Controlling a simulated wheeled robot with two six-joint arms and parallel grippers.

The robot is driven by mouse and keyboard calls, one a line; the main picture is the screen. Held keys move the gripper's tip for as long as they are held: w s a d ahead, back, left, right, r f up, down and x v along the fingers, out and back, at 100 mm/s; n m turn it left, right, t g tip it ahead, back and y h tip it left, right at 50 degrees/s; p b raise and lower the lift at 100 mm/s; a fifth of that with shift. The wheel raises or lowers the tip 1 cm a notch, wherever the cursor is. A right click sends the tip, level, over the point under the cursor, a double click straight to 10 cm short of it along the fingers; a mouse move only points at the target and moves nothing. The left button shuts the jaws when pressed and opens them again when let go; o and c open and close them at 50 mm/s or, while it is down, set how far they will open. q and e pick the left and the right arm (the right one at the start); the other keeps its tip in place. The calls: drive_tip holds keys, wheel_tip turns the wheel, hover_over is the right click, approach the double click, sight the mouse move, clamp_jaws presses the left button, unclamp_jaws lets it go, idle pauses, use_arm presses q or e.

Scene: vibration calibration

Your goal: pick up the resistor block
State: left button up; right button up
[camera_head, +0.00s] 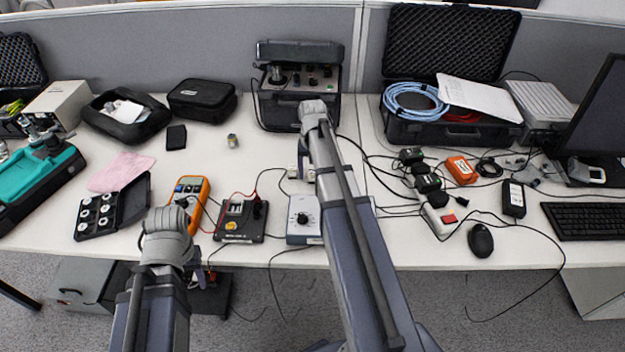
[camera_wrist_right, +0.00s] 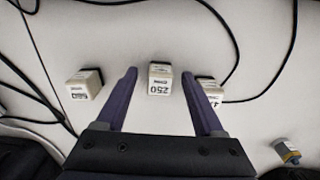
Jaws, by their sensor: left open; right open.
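Several small white blocks with printed labels lie on the table. In the right wrist view, a block marked 250 (camera_wrist_right: 159,82) sits between the spread fingers of my right gripper (camera_wrist_right: 160,74), with a gap to each finger. Another labelled block (camera_wrist_right: 84,84) is to the left, and a third (camera_wrist_right: 211,92) is partly hidden behind the right finger. In the head view the right arm covers much of this area; one small block (camera_head: 293,173) shows beside it. My left gripper (camera_head: 166,222) is at the table's front edge; its fingers are hidden.
A box with a dial (camera_head: 304,218) and an orange multimeter (camera_head: 188,198) stand near the front edge. An open black case (camera_head: 297,110) is behind the right arm. Black cables (camera_wrist_right: 232,45) run around the blocks. A small dark-capped item (camera_wrist_right: 286,150) lies apart.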

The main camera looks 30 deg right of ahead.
clamp_jaws()
idle(0.4)
use_arm(q)
drive_tip(key=shift+r, duration=0.1)
use_arm(e)
drive_tip(key=shift+r, duration=0.1)
